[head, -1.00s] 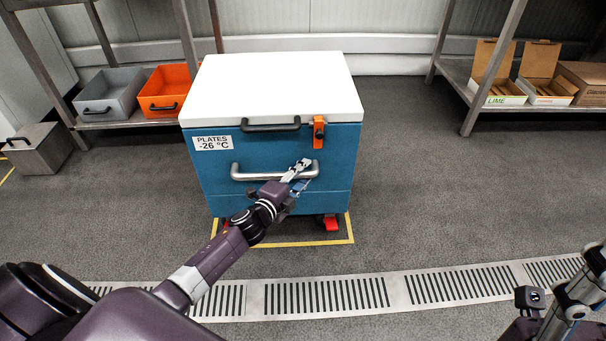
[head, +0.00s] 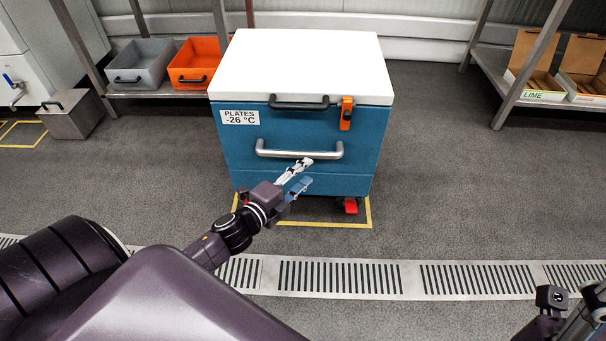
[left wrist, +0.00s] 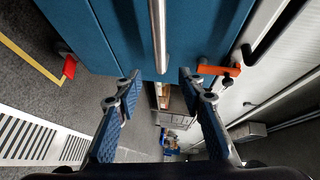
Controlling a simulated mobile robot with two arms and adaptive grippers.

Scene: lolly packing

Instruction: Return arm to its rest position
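My left gripper (head: 308,172) is in front of the blue chest (head: 290,135), just below its silver handle (head: 300,150) in the head view. Its two fingers are apart with nothing between their pads. The left wrist view also shows the open left gripper (left wrist: 158,85), with the silver handle (left wrist: 158,35) running between and past the fingertips; it is not gripped. Part of my right arm shows at the bottom right of the head view, cut off by the picture edge. I cannot make out its finger state.
The chest has a white lid (head: 300,65), an orange latch (head: 346,113) and red castor parts (head: 350,206). Grey (head: 140,62) and orange (head: 199,65) bins sit on a left shelf; open cartons (head: 535,70) sit on a right shelf. The floor right of the chest is clear.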

